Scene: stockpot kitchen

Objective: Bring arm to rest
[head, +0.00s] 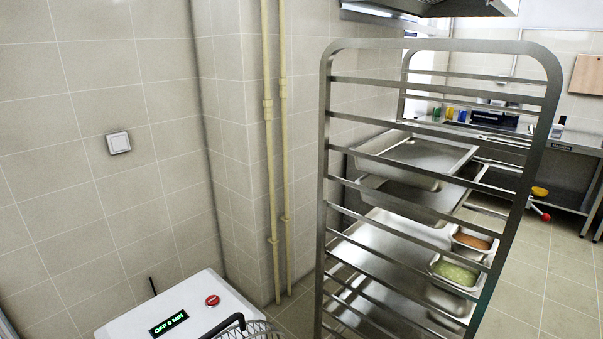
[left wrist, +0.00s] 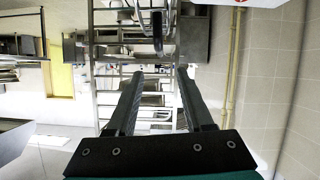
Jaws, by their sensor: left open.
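My left gripper (left wrist: 160,73) shows in the left wrist view with its two dark fingers spread apart and nothing between them. That view looks upside down, and the metal rack stands beyond the fingertips. Neither gripper shows in the head view. My right gripper is in neither view.
A tall metal rack (head: 340,150) holds several trays, including a pan with green food (head: 455,273) and one with orange-brown food (head: 471,241). A white machine (head: 125,325) with a red button (head: 212,300) stands at lower left. Yellow pipes (head: 270,160) run up the tiled wall.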

